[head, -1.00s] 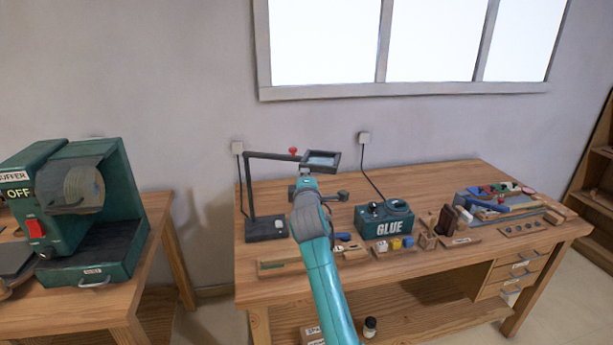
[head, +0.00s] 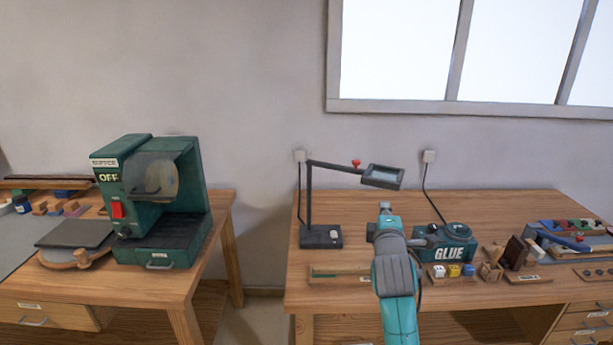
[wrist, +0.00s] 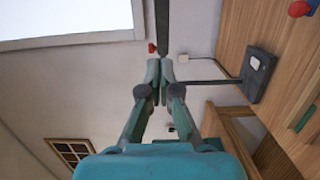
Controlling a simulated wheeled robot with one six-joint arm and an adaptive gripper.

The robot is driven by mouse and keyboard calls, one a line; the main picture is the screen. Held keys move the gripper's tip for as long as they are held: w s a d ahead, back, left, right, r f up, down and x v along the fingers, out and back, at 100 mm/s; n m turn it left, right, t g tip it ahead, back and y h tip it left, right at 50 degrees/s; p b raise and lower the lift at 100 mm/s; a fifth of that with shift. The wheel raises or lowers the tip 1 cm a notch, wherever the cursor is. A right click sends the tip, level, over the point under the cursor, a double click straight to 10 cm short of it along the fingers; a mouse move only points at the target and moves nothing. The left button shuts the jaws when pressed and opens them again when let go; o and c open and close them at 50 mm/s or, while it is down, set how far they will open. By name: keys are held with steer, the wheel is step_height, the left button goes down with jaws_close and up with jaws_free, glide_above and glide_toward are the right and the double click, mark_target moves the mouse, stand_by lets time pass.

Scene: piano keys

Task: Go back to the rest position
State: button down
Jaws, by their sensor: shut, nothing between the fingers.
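My gripper (wrist: 159,72) shows in the wrist view, its two slim teal fingers closed together at the tips with nothing between them. In the head view my teal arm rises from the bottom over the front of the right workbench (head: 520,203); the fingertips cannot be made out there. Beyond the fingers in the wrist view are the dark lamp arm and a red knob (wrist: 152,48). Whether the fingers touch the lamp cannot be told, but no contact is visible.
A black lamp (head: 322,237) and a green glue pot (head: 452,250) stand on the right bench, with small blocks and tools. A green buffer marked OFF (head: 155,200) stands on the left bench. A gap separates the benches. A window is above.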

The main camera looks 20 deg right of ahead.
steer(key=s+a+f+m+y, duration=0.2)
steer(key=s+a+f, duration=0.3)
steer(key=s+f, duration=0.4)
steer(key=s+a+f+m+y, duration=0.1)
steer(key=s+a+f+y, duration=0.1)
steer(key=s+a+f, duration=0.75)
steer(key=s+a+f+m+y, duration=0.1)
steer(key=s+f+m, duration=0.1)
steer(key=s+f, duration=0.35)
steer(key=s+a+f+m+y, duration=0.1)
steer(key=s+f, duration=0.2)
steer(key=s, duration=0.5)
steer(key=s+a+r+m, duration=0.1)
steer(key=s+m, duration=0.1)
steer(key=s, duration=0.5)
steer(key=s+a+r+m+y, duration=0.1)
steer(key=s+a+r+m, duration=0.1)
steer(key=s, duration=0.6)
steer(key=s+a+r+m+g+y, duration=0.1)
steer(key=s+m, duration=0.1)
steer(key=s, duration=0.6)
steer(key=shift+a+r+m, duration=0.15)
steer(key=shift+m, duration=0.15)
